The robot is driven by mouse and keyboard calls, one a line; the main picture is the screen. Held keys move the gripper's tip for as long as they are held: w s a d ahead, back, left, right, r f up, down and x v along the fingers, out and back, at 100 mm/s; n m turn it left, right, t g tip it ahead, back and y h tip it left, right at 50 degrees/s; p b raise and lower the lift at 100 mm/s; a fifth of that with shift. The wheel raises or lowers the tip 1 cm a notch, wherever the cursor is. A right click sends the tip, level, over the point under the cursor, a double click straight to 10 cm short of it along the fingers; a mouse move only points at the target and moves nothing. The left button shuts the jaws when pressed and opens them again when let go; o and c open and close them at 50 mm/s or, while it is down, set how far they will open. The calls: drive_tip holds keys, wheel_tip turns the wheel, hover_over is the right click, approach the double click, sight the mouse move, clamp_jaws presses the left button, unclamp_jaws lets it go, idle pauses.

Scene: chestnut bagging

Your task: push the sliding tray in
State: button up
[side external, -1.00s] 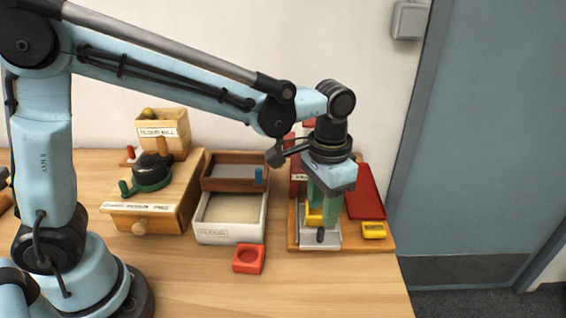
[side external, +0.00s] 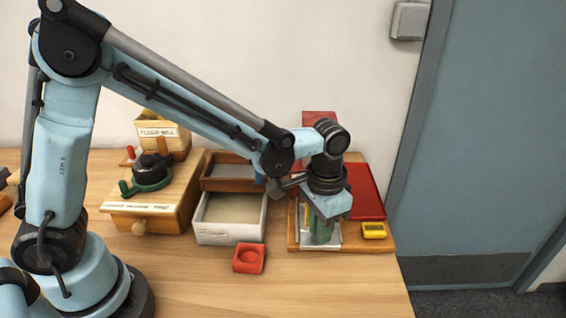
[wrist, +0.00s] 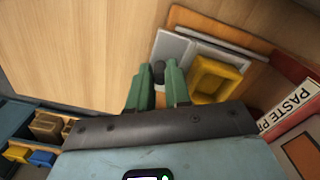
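The sliding tray (wrist: 173,47) is a light grey metal plate on a wooden board; it also shows in the side external view (side external: 333,240). A dark knob (wrist: 158,72) stands at its front end. My gripper (wrist: 157,74) points down at the tray's front, with one green finger on each side of the knob. Whether the fingers touch the knob is unclear.
A red press labelled PASTE (wrist: 291,103) stands beside the cup. A yellow timer (side external: 373,230) lies on the board's right side. A red block (side external: 249,258), a pale flour tray (side external: 229,239) and a wooden mill drawer (side external: 146,216) are to the left.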

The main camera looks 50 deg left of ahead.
clamp_jaws()
drive_tip(key=w+a, duration=0.2)
drive_tip(key=shift+w+a, duration=0.25)
drive_tip(key=shift+w, duration=0.05)
drive_tip(key=o, duration=0.5)
unclamp_jaws()
wheel_tip(320, 180, up, 12)
idle(0.4)
